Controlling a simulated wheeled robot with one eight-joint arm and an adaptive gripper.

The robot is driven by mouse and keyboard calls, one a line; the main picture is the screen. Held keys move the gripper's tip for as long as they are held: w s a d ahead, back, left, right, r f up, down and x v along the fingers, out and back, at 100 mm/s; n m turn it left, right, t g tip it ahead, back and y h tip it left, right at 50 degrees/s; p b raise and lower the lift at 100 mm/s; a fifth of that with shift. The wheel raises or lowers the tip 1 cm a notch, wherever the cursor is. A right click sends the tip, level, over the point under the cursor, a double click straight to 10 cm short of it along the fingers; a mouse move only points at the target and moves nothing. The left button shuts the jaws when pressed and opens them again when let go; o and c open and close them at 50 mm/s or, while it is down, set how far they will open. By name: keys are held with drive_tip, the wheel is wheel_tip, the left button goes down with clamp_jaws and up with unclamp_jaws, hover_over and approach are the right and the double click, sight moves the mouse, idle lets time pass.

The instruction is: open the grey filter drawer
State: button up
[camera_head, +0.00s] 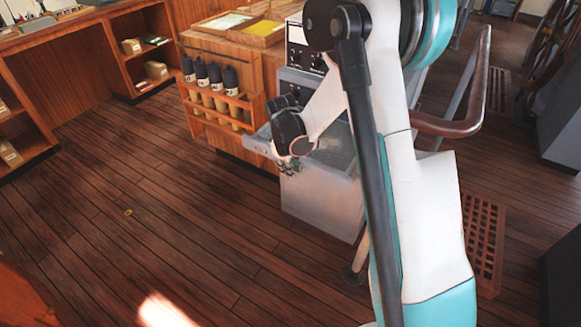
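The grey filter drawer (258,146) is in the grey cabinet (318,200) at the middle of the view. Its front stands out to the left of the cabinet, and a grey-green surface that looks like its inside shows behind my wrist, so it appears pulled out at least partly. My gripper (289,166) is at the drawer's front, pointing down, with its dark fingers small and partly hidden by the wrist. I cannot tell whether the fingers are open, or whether they touch the drawer's front or handle. My white arm hides the right part of the cabinet.
A wooden rack (215,104) with several dark-capped bottles (214,74) stands just left of the drawer. A panel with dials (297,50) is above it. A curved wooden handrail (462,122) is to the right.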

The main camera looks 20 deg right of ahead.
wheel_tip(320, 180, up, 12)
drive_tip(key=s+a, duration=0.1)
drive_tip(key=shift+s+a, duration=0.2)
drive_tip(key=shift+a, duration=0.15)
drive_tip(key=shift+f, duration=0.15)
idle(0.5)
drive_tip(key=s+a+r+m+t, duration=0.1)
drive_tip(key=s+r+m+t, duration=0.25)
drive_tip(key=s+r, duration=0.85)
drive_tip(key=s+a+m+t+y, duration=0.1)
drive_tip(key=s+m, duration=0.3)
drive_tip(key=s, duration=1)
drive_tip(key=shift+a+f+t+y, duration=0.3)
drive_tip(key=shift+a+t, duration=0.2)
drive_tip(key=shift+t, duration=0.25)
